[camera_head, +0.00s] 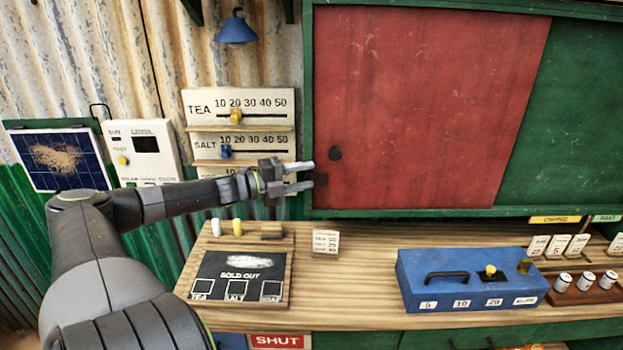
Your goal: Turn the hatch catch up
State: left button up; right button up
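My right gripper is not in view.
Slider boards (240,140) hang behind my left arm. On the wooden counter (350,270) are a sold-out chalkboard (240,277), a small price card (325,242), a blue box (470,280) and several small canisters (586,281). A blue lamp (236,30) hangs above.

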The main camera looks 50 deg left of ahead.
pick_arm(q)
jog(key=shift+b+x, duration=0.5)
jog(key=shift+x, duration=0.75)
